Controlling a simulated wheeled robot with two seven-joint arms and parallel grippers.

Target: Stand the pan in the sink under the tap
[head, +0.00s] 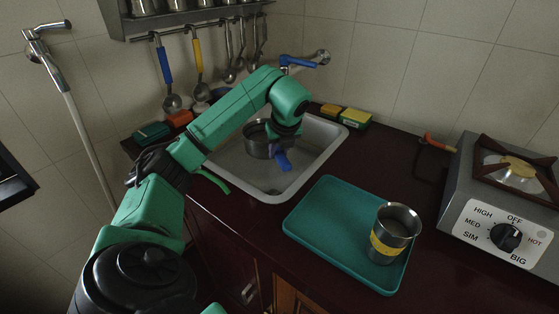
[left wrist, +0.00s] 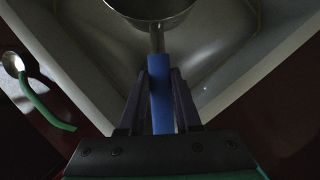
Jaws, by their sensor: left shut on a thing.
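The pan (head: 259,146) is a grey metal pot with a blue handle (head: 283,160), inside the sink (head: 225,160). The tap (head: 306,62) with a blue lever is on the wall behind the sink. In the left wrist view the blue handle (left wrist: 160,95) lies between the two dark fingers of my left gripper (left wrist: 160,100), which is shut on it. The pan body (left wrist: 150,8) shows at the top of that view, over the sink basin. I cannot tell whether the pan touches the sink floor. In the head view my left arm hides part of the pan and the fingers.
A teal tray (head: 325,215) holds a metal cup with a yellow band (head: 393,232). A stove (head: 500,200) stands at the right. Sponges (head: 355,119) lie behind the sink, and a green-handled spoon (head: 214,181) at its front left. Utensils hang from a rail (head: 205,22) above.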

